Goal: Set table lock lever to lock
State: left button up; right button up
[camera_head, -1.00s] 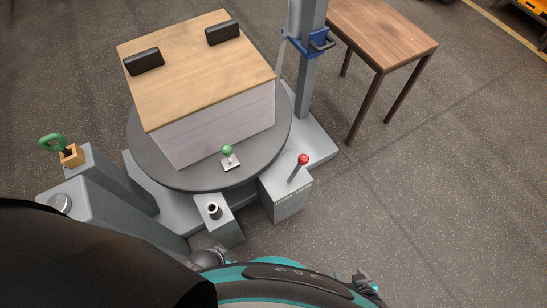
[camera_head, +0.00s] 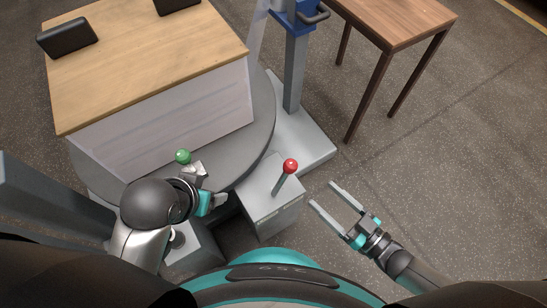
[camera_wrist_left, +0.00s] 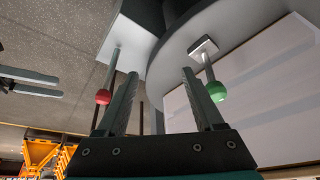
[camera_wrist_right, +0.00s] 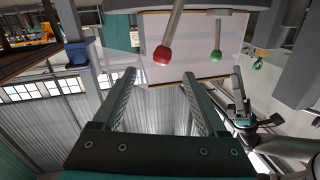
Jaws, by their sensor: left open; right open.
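A lever with a red knob (camera_head: 290,165) stands on a grey box beside the round table (camera_head: 262,125); its knob also shows in the left wrist view (camera_wrist_left: 103,97) and right wrist view (camera_wrist_right: 163,56). A lever with a green knob (camera_head: 183,156) sits on a small plate at the round table's edge; it also shows in the left wrist view (camera_wrist_left: 217,91). I cannot tell from labels which one is the lock lever. My left gripper (camera_head: 220,199) is open and empty, near the green lever and left of the red one. My right gripper (camera_head: 322,193) is open and empty, right of the red lever.
A large wooden-topped box (camera_head: 150,60) rests on the round table. A grey post with a blue clamp (camera_head: 294,15) stands behind the red lever. A brown wooden table (camera_head: 400,25) is at the back right. Floor on the right is clear.

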aim_at(288, 164)
jog(key=shift+y, duration=0.3)
jog(key=b+x, duration=0.3)
jog(key=x, duration=1)
jog(key=shift+a+r, duration=0.1)
pick_arm(q)
jog(key=w+d+t+h, duration=0.3)
jog(key=w+d+t, duration=0.2)
jog(key=d+t, duration=0.1)
jog(key=shift+w+d+r+m+b, duration=0.3)
jog(key=shift+d+b, duration=0.1)
jog(key=shift+d, duration=0.2)
pick_arm(e)
jog(key=shift+x, duration=1.15)
jog(key=shift+c, duration=0.2)
pick_arm(q)
jog(key=shift+f, duration=0.1)
pick_arm(e)
grip_shut()
